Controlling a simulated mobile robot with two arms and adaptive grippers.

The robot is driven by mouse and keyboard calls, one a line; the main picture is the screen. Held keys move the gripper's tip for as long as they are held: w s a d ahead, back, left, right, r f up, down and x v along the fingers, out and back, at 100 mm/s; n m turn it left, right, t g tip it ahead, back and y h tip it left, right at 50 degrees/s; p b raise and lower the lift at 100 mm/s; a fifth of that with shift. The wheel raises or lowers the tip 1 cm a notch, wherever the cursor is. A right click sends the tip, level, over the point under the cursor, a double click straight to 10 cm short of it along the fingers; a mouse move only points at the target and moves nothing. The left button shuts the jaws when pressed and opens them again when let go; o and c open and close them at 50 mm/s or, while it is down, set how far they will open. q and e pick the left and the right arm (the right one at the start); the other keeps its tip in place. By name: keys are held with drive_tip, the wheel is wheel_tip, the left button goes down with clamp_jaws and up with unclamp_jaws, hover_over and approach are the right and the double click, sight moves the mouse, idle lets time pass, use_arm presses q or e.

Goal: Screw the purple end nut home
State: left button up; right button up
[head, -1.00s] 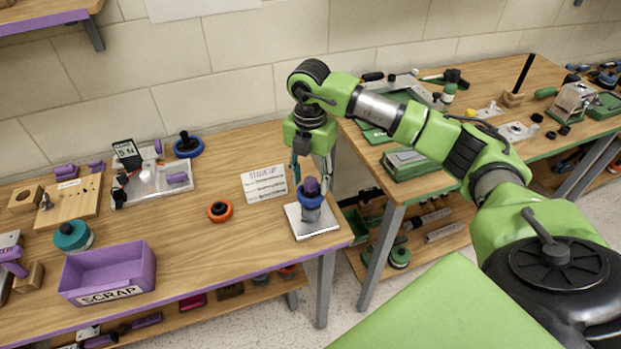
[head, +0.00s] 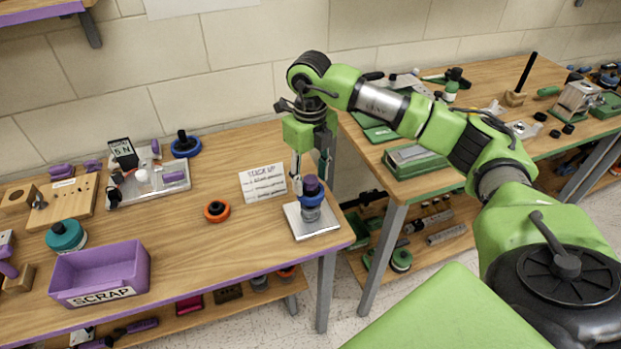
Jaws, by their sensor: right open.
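The purple end nut (head: 311,185) sits on top of a blue and grey roller (head: 311,204), which stands upright on a square metal plate (head: 317,226) at the right end of the bench. My right gripper (head: 311,180) points down over it, with its fingers on either side of the nut. The jaws are open. Whether a finger touches the nut is too small to tell. The thread under the nut is hidden. My left gripper is not in view.
A printed card (head: 263,182) lies left of the plate. An orange and black ring (head: 216,211) lies farther left. A purple SCRAP bin (head: 101,273) stands at the front left. A gap separates this bench from the right-hand bench (head: 408,187).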

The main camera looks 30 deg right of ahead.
drive_tip(key=n+b, duration=0.1)
drive_tip(key=n, duration=0.5)
drive_tip(key=n+b, duration=0.1)
drive_tip(key=n, duration=0.4)
drive_tip(key=shift+f+n+b, duration=0.1)
drive_tip(key=shift+n+b, duration=0.2)
drive_tip(key=shift+b, duration=0.05)
drive_tip(key=shift+n, duration=1.2)
clamp_jaws()
